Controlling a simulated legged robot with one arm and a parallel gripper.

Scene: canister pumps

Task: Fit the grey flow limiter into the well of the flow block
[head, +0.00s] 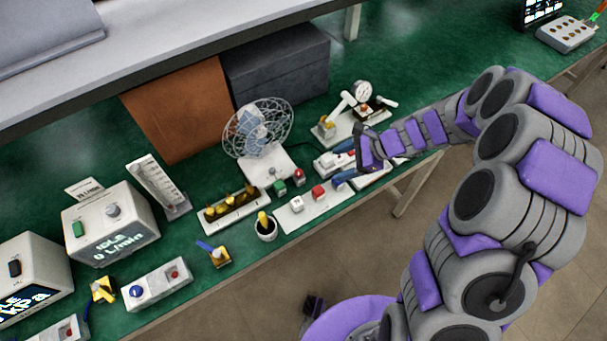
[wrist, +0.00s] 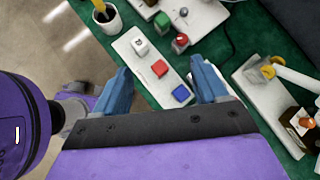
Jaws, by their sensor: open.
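My gripper (head: 340,163) is open and empty, above the front edge of the green bench. In the wrist view its two blue fingers (wrist: 160,65) are wide apart over a white strip (wrist: 125,47). The strip carries a pale grey-white cube (wrist: 140,46) with a dark mark, a red cube (wrist: 159,68) and a blue cube (wrist: 181,93). The pale cube also shows in the head view (head: 296,203); it may be the grey flow limiter, but I cannot tell for sure. I cannot pick out the flow block or its well with certainty.
A wire-caged fan (head: 258,128) stands behind the strip. A brass-fitted rail (head: 230,206) and a cup with a yellow handle (head: 266,228) are left of it. A gauge assembly (head: 360,105) stands behind my gripper. The bench's front edge is close.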

